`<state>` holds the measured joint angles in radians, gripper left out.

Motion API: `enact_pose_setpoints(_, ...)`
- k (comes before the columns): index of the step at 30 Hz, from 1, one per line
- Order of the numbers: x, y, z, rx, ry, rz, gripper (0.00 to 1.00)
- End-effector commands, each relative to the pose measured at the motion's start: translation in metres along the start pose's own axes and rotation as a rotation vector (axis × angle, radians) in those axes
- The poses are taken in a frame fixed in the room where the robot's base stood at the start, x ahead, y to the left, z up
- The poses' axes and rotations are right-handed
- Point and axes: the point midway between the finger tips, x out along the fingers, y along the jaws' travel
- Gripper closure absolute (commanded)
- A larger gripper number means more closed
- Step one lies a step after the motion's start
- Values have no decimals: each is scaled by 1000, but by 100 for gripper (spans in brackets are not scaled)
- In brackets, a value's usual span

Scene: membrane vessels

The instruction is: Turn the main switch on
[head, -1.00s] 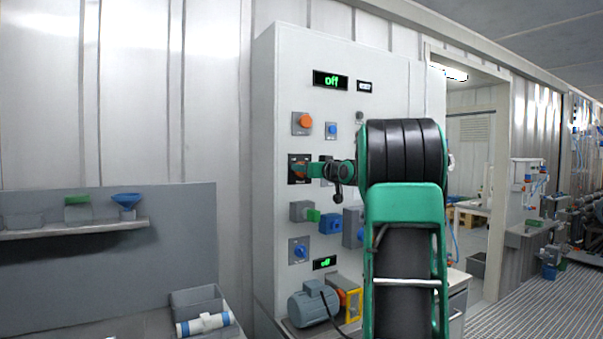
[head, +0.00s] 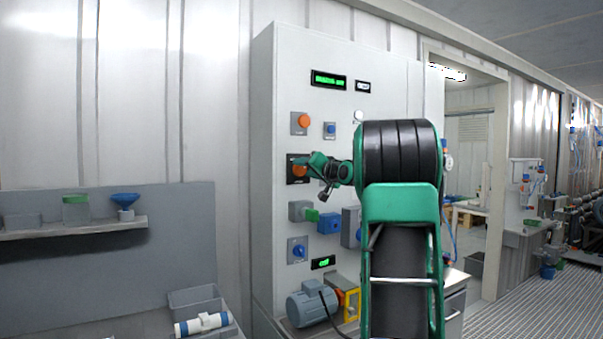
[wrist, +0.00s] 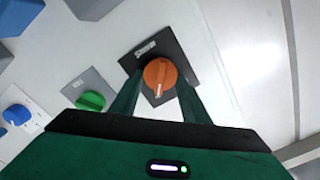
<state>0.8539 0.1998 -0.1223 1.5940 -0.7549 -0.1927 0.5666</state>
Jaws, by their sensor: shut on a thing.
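The main switch is an orange rotary knob (head: 299,171) on a black square plate on the grey cabinet front. In the wrist view the orange knob (wrist: 159,75) sits between my two dark green fingers, its white mark pointing toward the bottom of the picture. My gripper (head: 306,164) is shut on the knob, also seen in the wrist view (wrist: 158,95). In the head view the fingers partly cover the plate. The upper display (head: 328,80) shows a line of small green text, too blurred to read surely.
Another orange knob (head: 303,121) and a small blue knob (head: 330,129) are above. A green knob (head: 312,215), blue knobs (head: 297,250) and a lower display (head: 323,262) are below. A grey-blue motor (head: 311,302) stands at the cabinet's foot. A shelf (head: 70,231) is at left.

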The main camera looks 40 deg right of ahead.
Motion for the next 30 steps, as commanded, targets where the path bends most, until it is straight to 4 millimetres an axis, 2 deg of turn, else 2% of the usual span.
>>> enact_pose_setpoints(1,1,2,4,11,-9,2,80)
enact_pose_setpoints(14,1,2,4,20,-9,3,80)
enact_pose_setpoints(15,1,2,4,20,-8,3,56)
enact_pose_setpoints(17,1,2,4,20,-8,3,41)
enact_pose_setpoints(26,0,1,1,17,-3,2,40)
enact_pose_setpoints(30,-9,1,1,17,-1,2,40)
